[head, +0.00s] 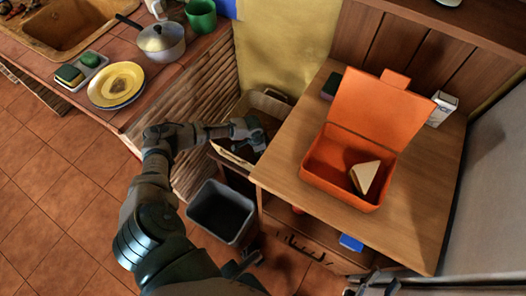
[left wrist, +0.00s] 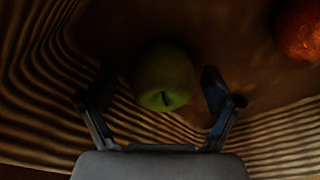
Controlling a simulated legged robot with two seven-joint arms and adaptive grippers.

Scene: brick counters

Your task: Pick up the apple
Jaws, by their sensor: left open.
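A green apple (left wrist: 164,78) lies in a dim space in the left wrist view. It sits between the two spread fingers of my left gripper (left wrist: 162,98), which is open. I cannot tell whether the fingers touch it. In the head view my left gripper (head: 252,132) reaches down into a cardboard box (head: 238,106) between the counter and the wooden cabinet. Its fingertips and the apple are hidden there. My right gripper (head: 376,286) is partly in view at the bottom edge of the head view, and its jaws are unclear.
A red-orange round fruit (left wrist: 300,30) lies beside the apple. An open orange lunchbox (head: 343,190) with a sandwich (head: 366,175) stands on the wooden cabinet (head: 290,168). A grey bin (head: 221,211) stands below my left arm. A pot (head: 161,42) and yellow plate (head: 116,86) are on the counter.

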